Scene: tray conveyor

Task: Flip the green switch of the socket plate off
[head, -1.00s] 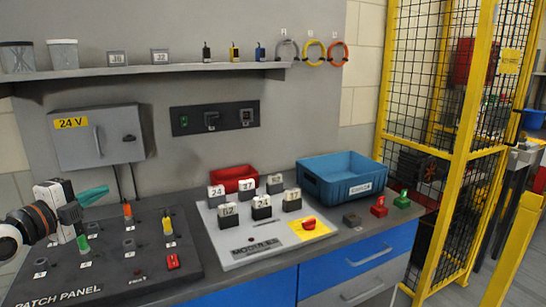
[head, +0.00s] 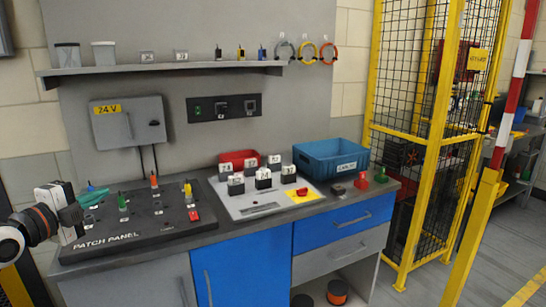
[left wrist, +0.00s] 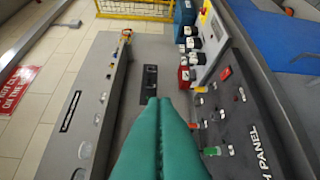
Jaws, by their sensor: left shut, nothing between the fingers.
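The socket plate (head: 235,116) is a dark strip on the grey wall panel, under the shelf. Its green switch (head: 198,110) is at the plate's left end; a socket (head: 222,109) and another insert sit to its right. Whether the switch is on or off is too small to tell. My left gripper (head: 94,197) has teal fingers and is shut and empty, in front of the patch panel's left side, well apart from the plate. In the left wrist view the shut fingers (left wrist: 160,104) point towards the wall, and the dark plate (left wrist: 149,78) shows just beyond their tips. My right gripper is out of view.
The patch panel (head: 150,232) with upright plugs stands on the bench below. A 24 V cabinet (head: 130,122) is on the wall left of the plate. A grey module board (head: 240,206), a red bin (head: 238,158) and a blue crate (head: 318,170) stand to the right. The shelf (head: 170,68) juts out above.

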